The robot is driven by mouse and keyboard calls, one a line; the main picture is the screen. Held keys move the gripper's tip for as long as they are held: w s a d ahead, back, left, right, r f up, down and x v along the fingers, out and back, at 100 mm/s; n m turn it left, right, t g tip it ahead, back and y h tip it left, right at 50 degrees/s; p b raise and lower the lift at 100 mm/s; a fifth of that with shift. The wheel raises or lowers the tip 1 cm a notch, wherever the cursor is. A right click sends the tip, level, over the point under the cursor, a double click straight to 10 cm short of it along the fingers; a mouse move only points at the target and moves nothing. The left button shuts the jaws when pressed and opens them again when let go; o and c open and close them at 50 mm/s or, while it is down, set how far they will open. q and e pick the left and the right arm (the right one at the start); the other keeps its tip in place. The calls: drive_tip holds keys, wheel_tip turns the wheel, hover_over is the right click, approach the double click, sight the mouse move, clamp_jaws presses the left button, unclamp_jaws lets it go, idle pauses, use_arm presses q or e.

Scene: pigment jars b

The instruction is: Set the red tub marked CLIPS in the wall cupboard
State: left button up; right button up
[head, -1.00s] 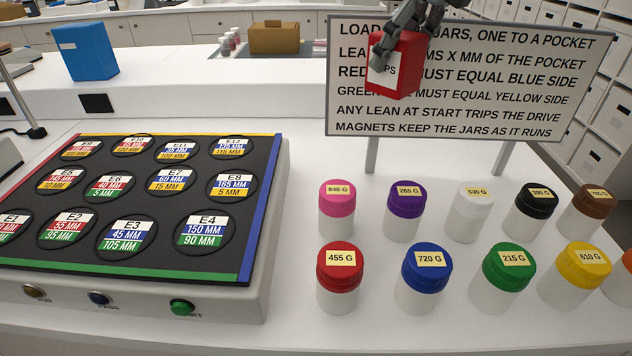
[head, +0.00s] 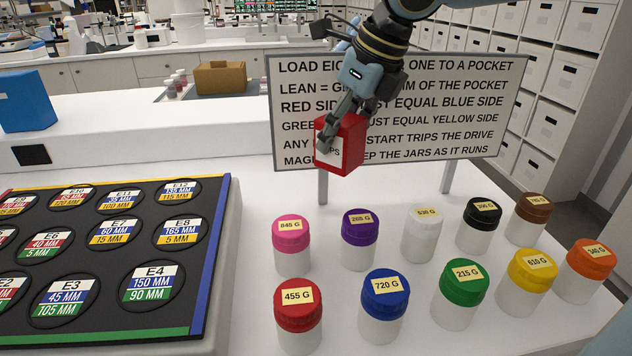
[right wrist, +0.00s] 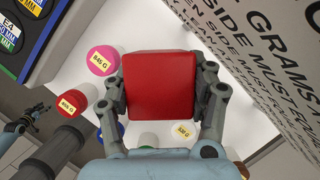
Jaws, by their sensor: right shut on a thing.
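The red tub (head: 342,146) is held in the air in front of the left part of the sign. In the right wrist view the tub (right wrist: 162,85) fills the space between the two fingers. A dark gripper, apparently my left one (right wrist: 28,121), shows small at the left of that view; its jaw state is unclear. I cannot make out the wall cupboard in these frames.
The sign (head: 480,95) stands on two legs behind the tub. Several lidded jars, including a red-lidded one (head: 299,318), stand below it. A black pocket board (head: 110,260) is at left. A blue box (head: 25,100) and a brown box (head: 220,78) stand farther back.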

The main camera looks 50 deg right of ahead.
drive_tip(key=shift+f+b, duration=4.4)
drive_tip(key=shift+f, duration=2.75)
drive_tip(key=shift+f, duration=0.15)
drive_tip(key=o, duration=1.2)
